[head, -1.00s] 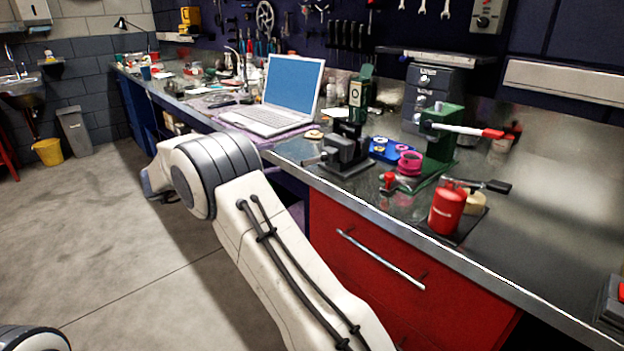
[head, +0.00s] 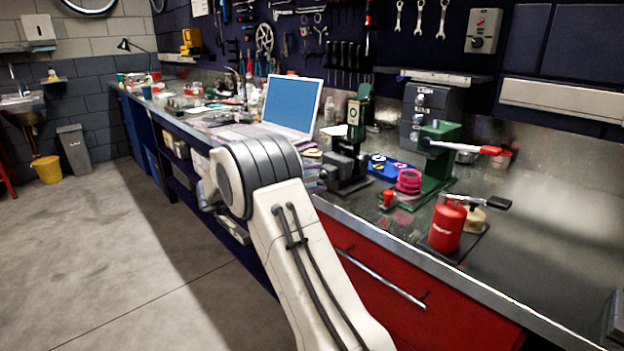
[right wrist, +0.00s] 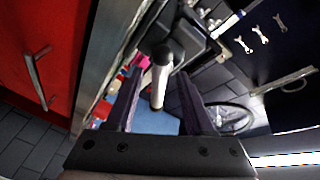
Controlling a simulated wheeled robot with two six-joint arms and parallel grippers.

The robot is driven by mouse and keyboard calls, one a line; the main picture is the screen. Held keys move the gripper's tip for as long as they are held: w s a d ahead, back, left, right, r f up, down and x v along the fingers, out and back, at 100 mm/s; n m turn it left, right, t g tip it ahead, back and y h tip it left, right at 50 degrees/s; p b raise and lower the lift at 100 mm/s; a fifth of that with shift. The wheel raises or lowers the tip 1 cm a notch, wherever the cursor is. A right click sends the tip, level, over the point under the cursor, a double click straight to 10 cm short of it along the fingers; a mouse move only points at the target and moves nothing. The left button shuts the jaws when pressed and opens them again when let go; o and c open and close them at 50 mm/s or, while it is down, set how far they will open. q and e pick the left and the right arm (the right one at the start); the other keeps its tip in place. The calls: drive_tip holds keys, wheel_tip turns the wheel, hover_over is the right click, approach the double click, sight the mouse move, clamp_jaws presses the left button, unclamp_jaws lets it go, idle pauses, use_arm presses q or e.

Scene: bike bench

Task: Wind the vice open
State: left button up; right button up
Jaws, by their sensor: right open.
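The dark grey vice (head: 343,168) stands at the front edge of the bench, just right of my right arm in the head view. Part of its dark body (right wrist: 183,42) shows at the top of the right wrist view. A pale metal bar (right wrist: 160,78), which looks like the vice handle, runs between the two fingers of my right gripper (right wrist: 157,88). The fingers are open on either side of the bar; I cannot tell whether they touch it. In the head view my right arm's wrist hides the fingers. My left gripper is out of view.
A laptop (head: 291,105) stands behind my right wrist. Right of the vice are a blue tray (head: 385,167), pink rings (head: 409,181), a green press (head: 438,160) with a red-tipped lever and a red canister (head: 447,227). A red drawer front (head: 365,290) lies below.

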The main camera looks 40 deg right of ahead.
drive_tip(key=shift+f, duration=0.1)
clamp_jaws()
